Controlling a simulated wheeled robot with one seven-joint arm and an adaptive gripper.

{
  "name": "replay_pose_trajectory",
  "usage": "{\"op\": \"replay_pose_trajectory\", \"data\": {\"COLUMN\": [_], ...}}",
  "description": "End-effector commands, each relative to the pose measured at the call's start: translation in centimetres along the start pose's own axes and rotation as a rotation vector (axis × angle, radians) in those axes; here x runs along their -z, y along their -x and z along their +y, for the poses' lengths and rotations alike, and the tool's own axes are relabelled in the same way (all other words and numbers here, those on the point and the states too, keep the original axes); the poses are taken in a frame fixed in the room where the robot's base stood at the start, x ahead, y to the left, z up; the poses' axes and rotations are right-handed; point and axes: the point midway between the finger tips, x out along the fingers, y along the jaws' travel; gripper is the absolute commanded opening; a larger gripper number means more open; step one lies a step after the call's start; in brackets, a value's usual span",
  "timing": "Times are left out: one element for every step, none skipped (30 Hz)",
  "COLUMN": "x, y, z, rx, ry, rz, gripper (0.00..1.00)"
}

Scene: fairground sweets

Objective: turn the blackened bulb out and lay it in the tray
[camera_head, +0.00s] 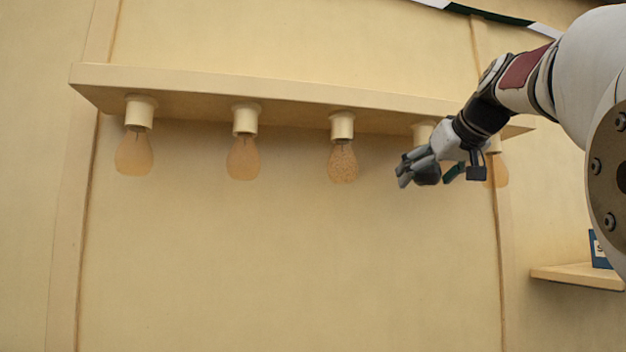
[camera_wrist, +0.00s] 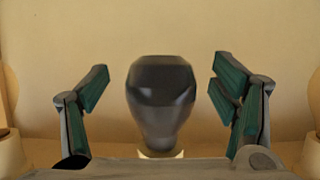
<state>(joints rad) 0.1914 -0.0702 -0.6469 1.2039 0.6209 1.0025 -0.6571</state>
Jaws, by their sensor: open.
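The blackened bulb (camera_wrist: 160,105) shows in the middle of the wrist view, dark grey and glossy, with a strip of its pale holder (camera_wrist: 160,153) below it. My gripper (camera_wrist: 161,75) is open, one finger on each side of the bulb, with a visible gap on both sides. In the head view my gripper (camera_head: 428,173) is at the fourth lamp holder (camera_head: 423,131) from the left, below the cream board. There my fingers and wrist largely cover the bulb. The tray is in neither view.
The cream board (camera_head: 250,88) also carries clear bulbs (camera_head: 134,152) (camera_head: 243,158), a speckled bulb (camera_head: 342,162) and, right of my gripper, a partly hidden amber bulb (camera_head: 501,172). A small shelf (camera_head: 575,276) with a blue box (camera_head: 599,250) is at lower right. The wall below the bulbs is bare.

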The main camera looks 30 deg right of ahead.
Motion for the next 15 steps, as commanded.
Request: {"op": "replay_pose_trajectory", "data": {"x": [-0.06,-0.12,-0.11,-0.07,-0.02,-0.06,-0.08,-0.1,-0.08,-0.06,-0.07,-0.07,-0.08,-0.07,-0.09], "y": [-0.15,-0.15,-0.18,-0.15,-0.11,-0.14,-0.18,-0.18,-0.16,-0.14,-0.13,-0.15,-0.17,-0.16,-0.13], "z": [0.15,0.22,0.18,0.19,0.16,0.25,0.28,0.32,0.32,0.3,0.33,0.38,0.38,0.38,0.41], "rx": [0.024,0.041,0.066,0.083,0.101,0.123,0.141,0.16,0.185,0.204,0.223,0.248,0.268,0.288,0.315], "ry": [0.009,0.015,0.024,0.033,0.042,0.052,0.059,0.066,0.076,0.086,0.097,0.105,0.113,0.121,0.133], "rz": [-0.004,-0.006,-0.006,-0.005,-0.002,-0.003,-0.005,-0.006,-0.005,-0.003,-0.002,-0.005,-0.005,-0.005,-0.003], "gripper": [0.8,0.8,0.8,0.8,0.8,0.8,0.8,0.8,0.8,0.8,0.8,0.8,0.8,0.8,0.8]}}
